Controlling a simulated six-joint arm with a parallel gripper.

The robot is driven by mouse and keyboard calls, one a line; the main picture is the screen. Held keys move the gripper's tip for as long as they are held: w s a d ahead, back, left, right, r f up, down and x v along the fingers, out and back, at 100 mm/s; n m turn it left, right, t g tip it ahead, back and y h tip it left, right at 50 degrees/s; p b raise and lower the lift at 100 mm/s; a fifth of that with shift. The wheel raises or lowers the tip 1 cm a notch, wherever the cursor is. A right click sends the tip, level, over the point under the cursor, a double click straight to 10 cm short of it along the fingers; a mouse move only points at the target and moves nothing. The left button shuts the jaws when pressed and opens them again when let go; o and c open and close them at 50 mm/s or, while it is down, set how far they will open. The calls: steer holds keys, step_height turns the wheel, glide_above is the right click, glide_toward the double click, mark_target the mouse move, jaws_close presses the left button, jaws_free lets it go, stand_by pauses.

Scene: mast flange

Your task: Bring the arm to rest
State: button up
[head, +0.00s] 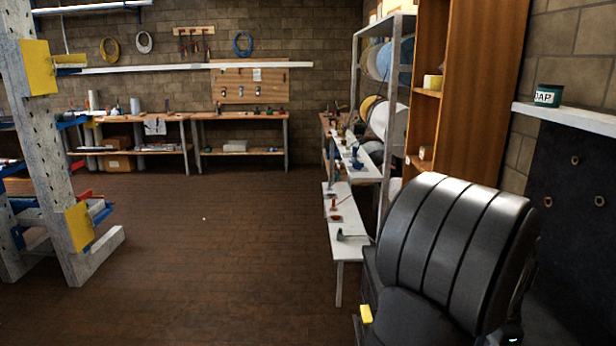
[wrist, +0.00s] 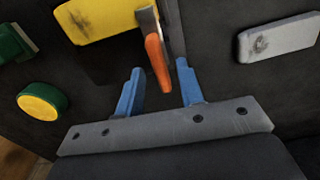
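My gripper (wrist: 160,68) shows in the wrist view with its two blue fingers apart. An orange-handled lever or tool (wrist: 157,62) with a grey metal upper part appears at the gap between the fingertips, near the right finger. The fingers are not closed on it. I cannot tell how far it lies beyond the tips. A yellow block (wrist: 98,18) is just behind it, on a dark surface. My gripper cannot be made out in the head view.
In the wrist view, a green and yellow knob (wrist: 42,101) is at left and a grey plate (wrist: 278,38) at right. In the head view, a white bench (head: 345,222), metal shelving (head: 397,75) and a wooden cabinet (head: 455,100) stand at right. The brown floor (head: 200,250) is open.

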steer(key=shift+f, duration=0.9)
steer(key=shift+r, duration=0.2)
